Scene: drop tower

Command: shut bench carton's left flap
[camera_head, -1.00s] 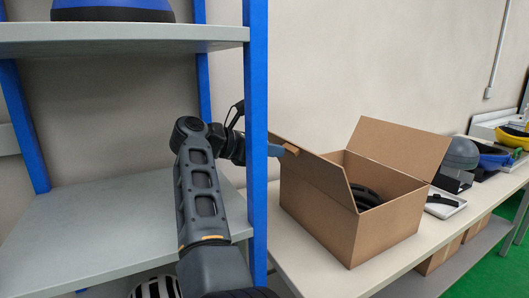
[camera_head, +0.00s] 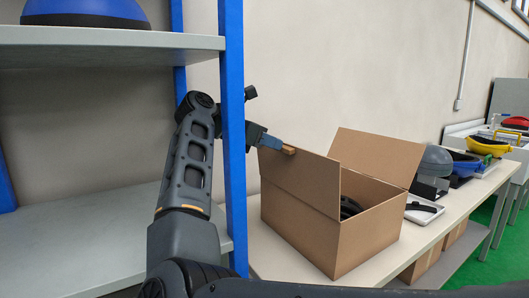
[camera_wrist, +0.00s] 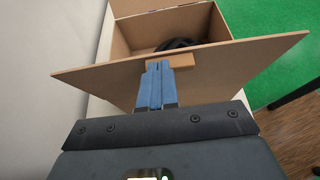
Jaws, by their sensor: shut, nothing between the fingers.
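The bench carton (camera_head: 333,254) is an open brown box on the bench. Its left flap (camera_head: 312,185) stands up about upright from the left side. A small tan block (camera_head: 289,150) sits at the flap's upper edge. My gripper (camera_head: 279,146) is shut and empty, reaching past the blue post from the left, its blue tips at the block. In the wrist view my gripper (camera_wrist: 158,67) meets the outer face of the left flap (camera_wrist: 110,80) beside the block (camera_wrist: 183,61); firm contact is hard to judge. A black item (camera_head: 349,208) lies inside the carton.
The carton's right flap (camera_head: 380,153) stands open, leaning outward. The shelf's blue post (camera_head: 232,140) is close beside my arm. Grey shelf boards (camera_head: 95,235) lie left. A white tray (camera_head: 421,210), a grey dome (camera_head: 437,160) and blue and yellow items stand farther right on the bench (camera_head: 460,209).

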